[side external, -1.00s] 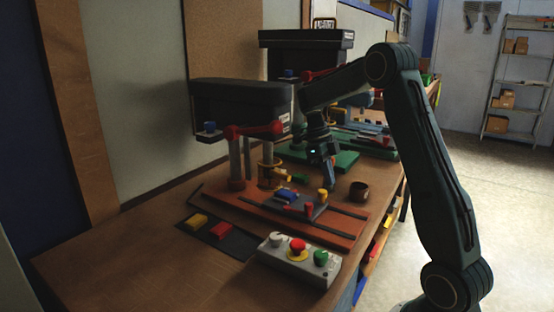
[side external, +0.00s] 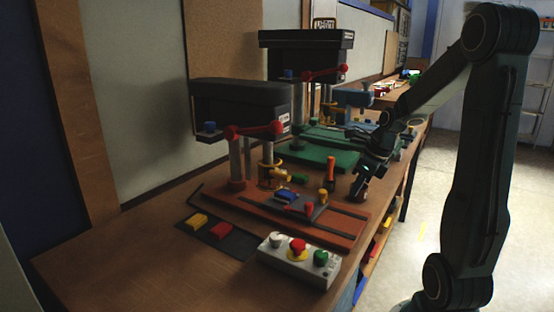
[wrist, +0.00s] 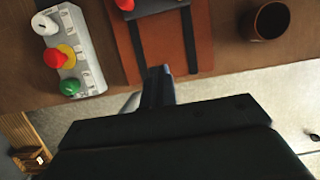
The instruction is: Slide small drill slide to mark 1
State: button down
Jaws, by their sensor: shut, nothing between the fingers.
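The small drill (side external: 240,155) has a dark head, a red lever and an orange-red base (side external: 335,228) with dark rails. Its slide (side external: 318,212) is a dark plate on the rails, carrying a blue block (side external: 287,195), a yellow knob (side external: 323,196) and a red knob (side external: 309,209). In the wrist view only the slide's edge (wrist: 155,9) and a red knob (wrist: 125,4) show at the top. My gripper (wrist: 158,72) is shut and empty beside the base's front edge, apart from the slide. It also shows in the side view (side external: 360,190). I cannot read any mark.
A grey control box (side external: 298,262) with several buttons stands near the front edge. A dark mat (side external: 215,237) holds yellow and red blocks. A brown cup (wrist: 268,20) stands right of my gripper in the wrist view. A larger drill (side external: 305,60) with a green base stands behind.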

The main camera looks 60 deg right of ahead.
aim_at(313, 211)
jog(key=shift+a+r, duration=0.1)
jog(key=shift+a, duration=0.25)
jog(key=x, duration=1)
jog(key=shift+w, duration=2.2)
jog(key=shift+w, duration=2.3)
jog(key=shift+s, duration=0.15)
